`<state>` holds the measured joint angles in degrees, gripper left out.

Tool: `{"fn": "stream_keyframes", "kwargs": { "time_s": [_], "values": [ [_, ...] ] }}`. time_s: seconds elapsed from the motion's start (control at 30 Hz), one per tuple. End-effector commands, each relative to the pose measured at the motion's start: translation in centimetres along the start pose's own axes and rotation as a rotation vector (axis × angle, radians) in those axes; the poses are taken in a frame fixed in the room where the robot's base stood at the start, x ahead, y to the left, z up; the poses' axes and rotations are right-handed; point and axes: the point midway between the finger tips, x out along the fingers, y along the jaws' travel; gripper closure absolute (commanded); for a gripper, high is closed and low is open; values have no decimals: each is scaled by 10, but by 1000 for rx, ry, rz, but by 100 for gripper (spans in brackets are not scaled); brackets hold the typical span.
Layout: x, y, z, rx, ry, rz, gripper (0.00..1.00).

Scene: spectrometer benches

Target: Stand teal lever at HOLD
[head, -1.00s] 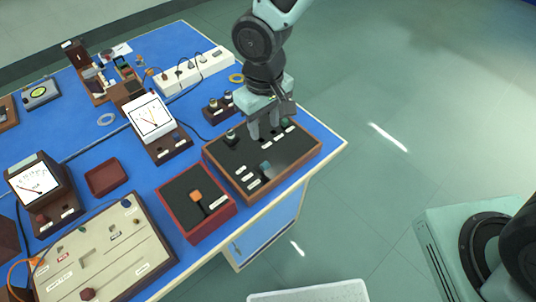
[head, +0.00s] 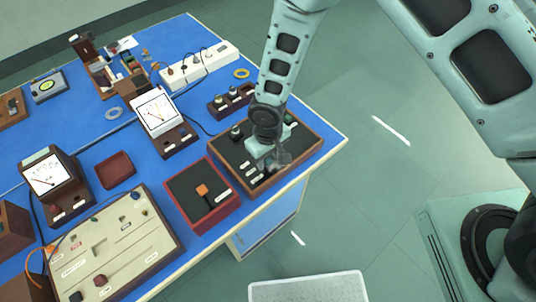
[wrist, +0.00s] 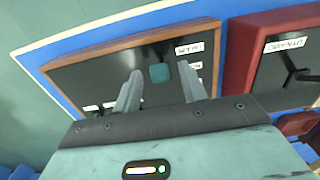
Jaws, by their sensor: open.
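The teal lever (wrist: 159,72) shows in the wrist view as a small teal block on the dark top of a wood-framed panel (wrist: 75,76). My gripper (head: 266,168) is open, with one finger on each side of the lever in the wrist view and no clear contact. In the head view my gripper hides the lever, and the panel (head: 226,153) is at the right end of the blue bench. White labels (wrist: 188,48) lie beside the lever; I cannot read which one is HOLD. A green part (head: 289,118) shows at the panel's far side.
A red box (head: 171,203) with an orange-knobbed lever (head: 202,190) stands left of the panel, close to it. A dial meter (head: 157,111) and a block with knobs (head: 231,99) stand behind. The bench's front edge (head: 240,217) runs close by.

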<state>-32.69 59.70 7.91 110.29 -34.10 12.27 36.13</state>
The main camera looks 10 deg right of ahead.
Motion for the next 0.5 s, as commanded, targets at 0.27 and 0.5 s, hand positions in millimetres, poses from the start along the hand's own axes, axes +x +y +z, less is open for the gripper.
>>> {"fn": "stream_keyframes", "kwargs": {
  "time_s": [0.27,0.5],
  "values": [
    [0,0,0,0,0,0,69],
    [0,0,0,0,-1,0,100]
  ]
}}
